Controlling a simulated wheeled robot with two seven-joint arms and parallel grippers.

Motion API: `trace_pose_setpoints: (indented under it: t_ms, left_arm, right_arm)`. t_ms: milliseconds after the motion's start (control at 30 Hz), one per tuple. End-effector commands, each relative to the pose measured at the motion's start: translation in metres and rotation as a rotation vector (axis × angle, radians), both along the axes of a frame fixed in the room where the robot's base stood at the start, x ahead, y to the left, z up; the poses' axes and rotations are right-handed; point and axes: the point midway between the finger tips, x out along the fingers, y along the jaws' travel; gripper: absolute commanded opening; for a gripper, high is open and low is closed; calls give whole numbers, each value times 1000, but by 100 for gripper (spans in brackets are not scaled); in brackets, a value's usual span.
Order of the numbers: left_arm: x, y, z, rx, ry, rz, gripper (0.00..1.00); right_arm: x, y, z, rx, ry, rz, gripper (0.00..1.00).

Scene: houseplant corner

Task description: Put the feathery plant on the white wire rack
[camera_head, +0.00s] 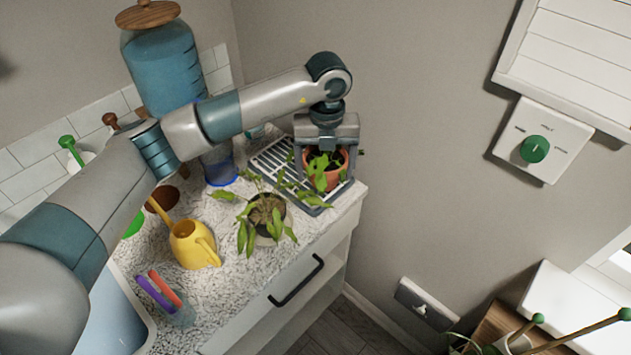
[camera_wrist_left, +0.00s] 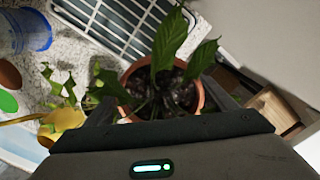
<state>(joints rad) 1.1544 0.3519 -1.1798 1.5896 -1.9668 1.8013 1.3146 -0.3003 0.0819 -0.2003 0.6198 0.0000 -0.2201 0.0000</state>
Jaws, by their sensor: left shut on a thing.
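My left gripper (camera_head: 326,160) is shut on a terracotta pot (camera_head: 334,177) holding a plant with broad, pointed green leaves (camera_head: 318,172). The pot also shows between the fingers in the wrist view (camera_wrist_left: 190,98). It is upright over the right part of the white wire rack (camera_head: 270,160), which has a dark frame; I cannot tell whether it touches the bars. The rack's bare bars show in the wrist view (camera_wrist_left: 115,22). Neither plant looks clearly feathery. My right gripper is not in view.
A yellow watering can (camera_head: 193,244), a large blue glass jar (camera_head: 165,65) and purple and orange-handled tools (camera_head: 160,290) stand on the speckled counter (camera_head: 240,280). The wall is close behind the rack. The counter's right edge is near the pot.

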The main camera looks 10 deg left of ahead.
Motion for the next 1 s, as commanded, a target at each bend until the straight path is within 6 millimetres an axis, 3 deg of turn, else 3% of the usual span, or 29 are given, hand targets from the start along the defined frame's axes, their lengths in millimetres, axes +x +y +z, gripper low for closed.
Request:
trace_pose_setpoints:
  t_ms: [100, 300, 667, 1000]
  left_arm:
    - [13, 13, -13, -2, -2, 2, 34]
    - [24, 24, -19, -2, -2, 0, 34]
    - [24, 25, -21, -2, -2, -1, 34]
    - [24, 24, -56, -2, -1, -1, 34]
  right_arm:
    - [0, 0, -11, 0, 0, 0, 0]
    - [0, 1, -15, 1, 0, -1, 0]
    - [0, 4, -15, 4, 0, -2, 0]
    - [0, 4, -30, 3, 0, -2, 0]
